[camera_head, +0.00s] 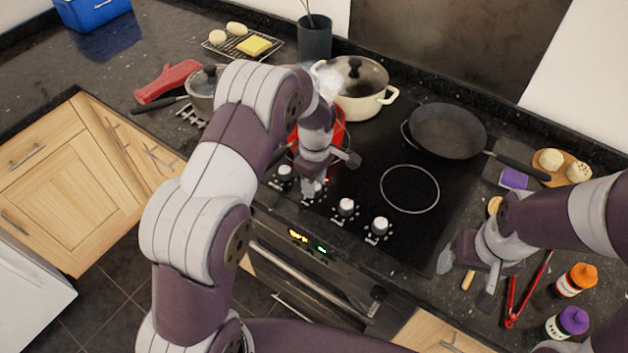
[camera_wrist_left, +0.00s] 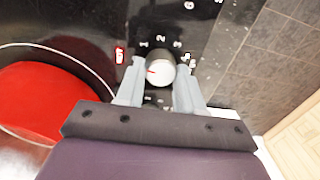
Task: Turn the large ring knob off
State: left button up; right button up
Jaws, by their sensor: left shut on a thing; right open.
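Several white-topped knobs run along the front of the black cooktop, including ones at the left (camera_head: 284,171), right of the middle (camera_head: 346,206) and far right (camera_head: 380,225). My left gripper (camera_head: 313,187) is shut on the second knob from the left. In the left wrist view, this gripped knob (camera_wrist_left: 160,72) sits between the fingers, its red mark pointing left, with printed numbers around it. A red indicator (camera_wrist_left: 119,56) glows beside it. I cannot read which ring this knob is labelled for. My right gripper (camera_head: 466,281) is open over the counter at the right.
A red pot (camera_wrist_left: 50,105) stands behind the gripped knob, partly hidden by my left arm. A cream pot (camera_head: 358,88) and a black pan (camera_head: 447,131) are at the back. One ring (camera_head: 410,189) is bare.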

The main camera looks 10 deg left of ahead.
pick_arm(q)
jog(key=shift+n, duration=0.9)
jog(key=o, duration=1)
jog(key=shift+o, duration=0.2)
jog(key=shift+r, duration=0.1)
jog(key=r+b, duration=0.1)
jog(key=r, duration=0.6)
jog(key=shift+w+r+b, duration=0.15)
jog(key=shift+w+b, duration=0.05)
jog(key=shift+b, duration=0.1)
notch_tip(320, 180, up, 5)
jog(key=p, duration=0.3)
jog(key=shift+r+p, duration=0.15)
jog(key=shift+p, duration=0.25)
